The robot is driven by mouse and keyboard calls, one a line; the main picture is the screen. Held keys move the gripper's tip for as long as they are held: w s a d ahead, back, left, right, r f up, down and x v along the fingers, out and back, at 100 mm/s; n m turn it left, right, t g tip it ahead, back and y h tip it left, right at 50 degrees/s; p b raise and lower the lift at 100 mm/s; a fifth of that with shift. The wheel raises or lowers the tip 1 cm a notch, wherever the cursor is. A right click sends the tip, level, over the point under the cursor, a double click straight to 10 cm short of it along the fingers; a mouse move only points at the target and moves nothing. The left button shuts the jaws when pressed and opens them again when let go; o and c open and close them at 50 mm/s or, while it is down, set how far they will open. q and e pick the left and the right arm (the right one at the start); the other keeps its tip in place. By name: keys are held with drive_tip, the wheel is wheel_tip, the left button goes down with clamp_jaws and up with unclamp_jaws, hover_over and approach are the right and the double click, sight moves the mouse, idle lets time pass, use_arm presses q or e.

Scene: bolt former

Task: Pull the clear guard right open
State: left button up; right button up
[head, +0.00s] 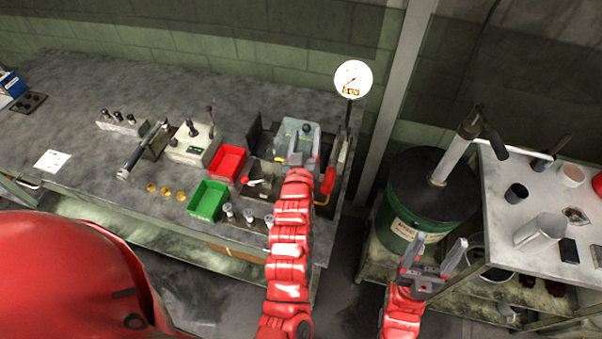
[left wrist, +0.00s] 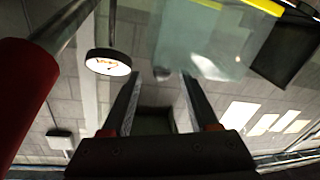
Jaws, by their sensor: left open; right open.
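The clear guard (head: 295,130) is a pale see-through panel on the machine at the right end of the bench. It also shows as a translucent sheet with a yellow edge at the top of the left wrist view (left wrist: 205,40). My left gripper (head: 306,154) is open in front of the guard and overlaps its lower part. In the left wrist view its two fingers (left wrist: 162,78) stand apart, with a small round knob beyond them; contact cannot be told. My right gripper (head: 436,258) is open and empty, low on the right, away from the bench.
A red-handled lever (head: 328,181) stands close right of my left gripper. A dial gauge (head: 353,79) rises behind. A red bin (head: 227,163) and a green bin (head: 208,200) sit to the left. A green drum (head: 415,210) and a side table (head: 500,205) are at the right.

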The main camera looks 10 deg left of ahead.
use_arm(q)
drive_tip(key=s+d, duration=0.1)
drive_tip(key=s, duration=1.3)
drive_tip(key=shift+d+b, duration=0.4)
drive_tip(key=w+a+r+m+t+h, duration=0.1)
drive_tip(key=a+r+m+t, duration=0.3)
drive_tip(key=r, duration=0.6)
drive_tip(key=m+g+h, duration=0.4)
drive_tip(key=m+h, duration=0.1)
drive_tip(key=m, duration=0.2)
approach(304, 131)
drive_tip(key=b+x, duration=0.6)
drive_tip(key=x, duration=0.4)
drive_tip(key=shift+d, duration=0.1)
drive_tip(key=shift+w+f, duration=0.1)
drive_tip(key=shift+w, duration=0.45)
